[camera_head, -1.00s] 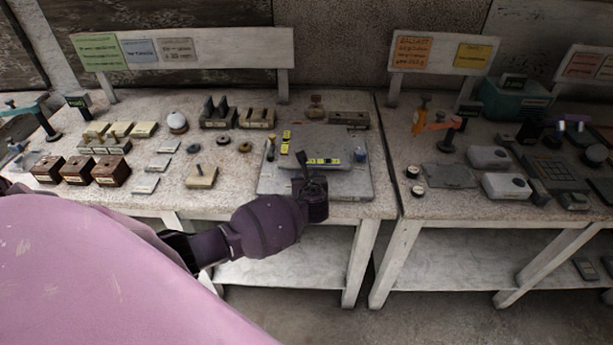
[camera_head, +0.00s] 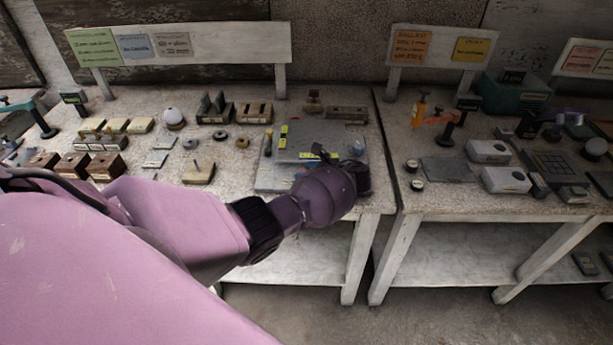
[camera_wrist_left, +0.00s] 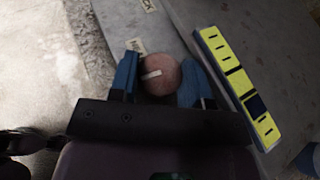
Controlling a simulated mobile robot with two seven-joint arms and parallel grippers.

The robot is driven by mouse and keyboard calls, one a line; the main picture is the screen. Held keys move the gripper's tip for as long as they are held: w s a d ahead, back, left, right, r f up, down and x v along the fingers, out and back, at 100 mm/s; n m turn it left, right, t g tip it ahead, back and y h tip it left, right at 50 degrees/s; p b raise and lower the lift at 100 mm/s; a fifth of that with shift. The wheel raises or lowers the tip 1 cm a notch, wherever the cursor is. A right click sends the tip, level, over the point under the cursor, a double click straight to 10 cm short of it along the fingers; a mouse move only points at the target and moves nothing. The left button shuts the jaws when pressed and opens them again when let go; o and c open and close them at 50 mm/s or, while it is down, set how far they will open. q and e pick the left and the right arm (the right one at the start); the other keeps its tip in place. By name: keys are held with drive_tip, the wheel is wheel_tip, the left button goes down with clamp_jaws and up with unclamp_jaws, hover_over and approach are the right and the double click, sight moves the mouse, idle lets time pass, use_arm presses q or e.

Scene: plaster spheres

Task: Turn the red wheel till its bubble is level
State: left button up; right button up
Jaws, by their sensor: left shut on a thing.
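The red wheel (camera_wrist_left: 160,76), a round reddish knob with a white mark, sits between the two blue fingers of my left gripper (camera_wrist_left: 158,84) in the left wrist view. The gripper is shut on it. Beside it lies a yellow vial (camera_wrist_left: 222,57) with dark lines; a dark patch, seemingly its bubble, is off the middle towards the lower end. In the head view my left wrist hides the wheel and the front right of the grey levelling plate (camera_head: 312,137). My right gripper is not in view.
Wooden blocks (camera_head: 107,166), weights and a white sphere (camera_head: 173,117) stand to the left on the bench. A second bench with grey boxes (camera_head: 506,180) stands to the right, beyond a narrow gap.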

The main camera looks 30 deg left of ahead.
use_arm(q)
drive_tip(key=shift+n+g+b, duration=0.35)
drive_tip(key=shift+n+g, duration=0.25)
drive_tip(key=shift+g, duration=0.2)
drive_tip(key=o, duration=0.9)
drive_tip(key=shift+o, duration=0.2)
drive_tip(key=shift+r, duration=0.1)
drive_tip(key=shift+w+r, duration=0.15)
